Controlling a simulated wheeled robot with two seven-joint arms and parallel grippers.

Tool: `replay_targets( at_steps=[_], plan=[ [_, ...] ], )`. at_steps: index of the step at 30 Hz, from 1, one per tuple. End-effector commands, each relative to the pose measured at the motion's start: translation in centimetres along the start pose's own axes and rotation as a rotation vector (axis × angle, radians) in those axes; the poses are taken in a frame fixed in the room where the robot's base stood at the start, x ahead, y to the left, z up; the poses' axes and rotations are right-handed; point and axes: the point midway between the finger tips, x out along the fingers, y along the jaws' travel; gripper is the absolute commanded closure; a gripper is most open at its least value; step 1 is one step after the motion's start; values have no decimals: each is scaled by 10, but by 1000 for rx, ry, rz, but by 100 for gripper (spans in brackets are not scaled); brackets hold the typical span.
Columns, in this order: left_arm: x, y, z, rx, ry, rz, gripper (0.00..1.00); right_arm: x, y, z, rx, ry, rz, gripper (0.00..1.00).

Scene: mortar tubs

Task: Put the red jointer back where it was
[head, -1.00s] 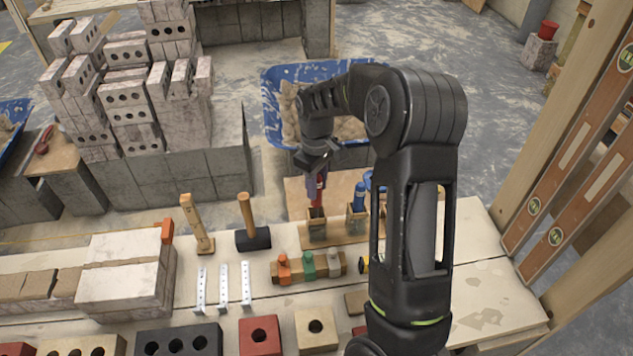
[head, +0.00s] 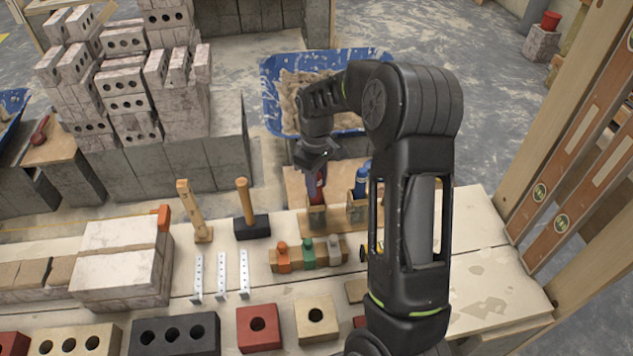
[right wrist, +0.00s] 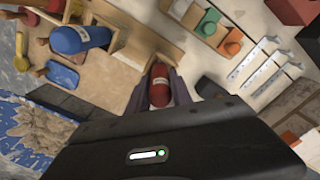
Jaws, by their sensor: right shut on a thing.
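The red jointer (head: 320,187) shows as a red handle at the middle of the head view. My right gripper (head: 314,177) is shut on it. In the right wrist view the red handle (right wrist: 160,86) sits between the two fingers (right wrist: 158,97). Just below it in the head view is a small wooden holder (head: 316,217) on a wooden board. I cannot tell whether the jointer's lower end is inside the holder. A blue jointer (head: 361,182) stands at a second wooden holder (head: 357,212) to the right. My left gripper is not in view.
A wooden block with orange, green and white knobs (head: 308,253) lies nearer on the bench. A blue mortar tub (head: 270,75) is behind. Bricks (head: 178,333) line the front.

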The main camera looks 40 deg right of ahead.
Motion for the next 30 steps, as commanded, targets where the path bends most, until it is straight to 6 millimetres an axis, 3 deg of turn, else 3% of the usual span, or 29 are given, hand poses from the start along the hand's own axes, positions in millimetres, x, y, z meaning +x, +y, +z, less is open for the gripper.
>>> replay_targets(
  at_steps=[25, 26, 30],
  plan=[
    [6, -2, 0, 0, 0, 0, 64, 10, 0, 0, 0, 1, 0, 100],
    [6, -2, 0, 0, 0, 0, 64, 9, 0, 0, 0, 1, 0, 72],
    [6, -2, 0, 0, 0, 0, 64, 9, 0, 0, 0, 0, 0, 60]
  ],
)
